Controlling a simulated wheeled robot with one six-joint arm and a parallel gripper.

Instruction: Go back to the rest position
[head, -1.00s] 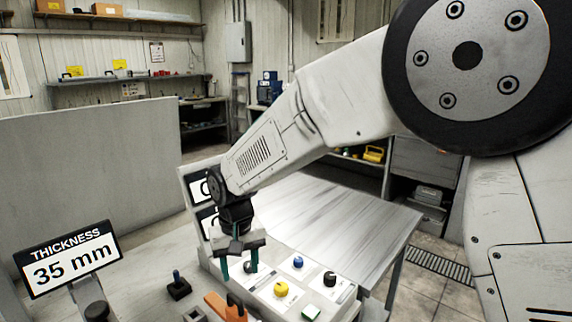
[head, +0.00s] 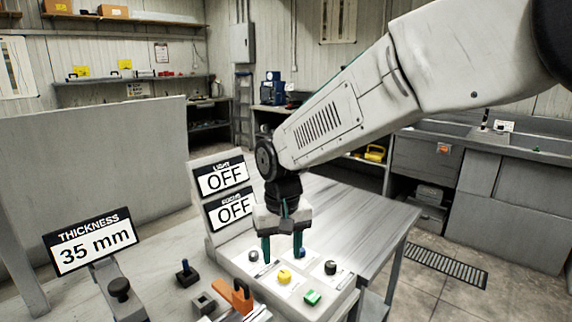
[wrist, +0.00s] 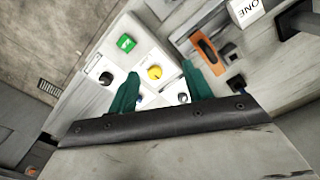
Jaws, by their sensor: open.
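My gripper (head: 283,248) hangs pointing down above the control panel (head: 330,298) in the head view, its two green fingers apart with nothing between them. The panel carries a yellow knob (head: 284,276), a black knob (head: 330,267), a green button (head: 312,297) and a grey knob (head: 253,256). A blue knob (head: 300,253) is partly hidden by a finger. In the wrist view the open fingers (wrist: 163,92) lie over the panel, with the yellow knob (wrist: 155,72) between them in the picture and the green button (wrist: 126,43) to the left.
Two signs reading OFF (head: 222,178) stand behind the panel, close to my gripper. A sign reading 35 mm (head: 92,244) stands at left. An orange clamp-like part (head: 236,296) and a dark post (head: 186,273) are left of the panel. The tabletop (head: 365,212) at right is bare.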

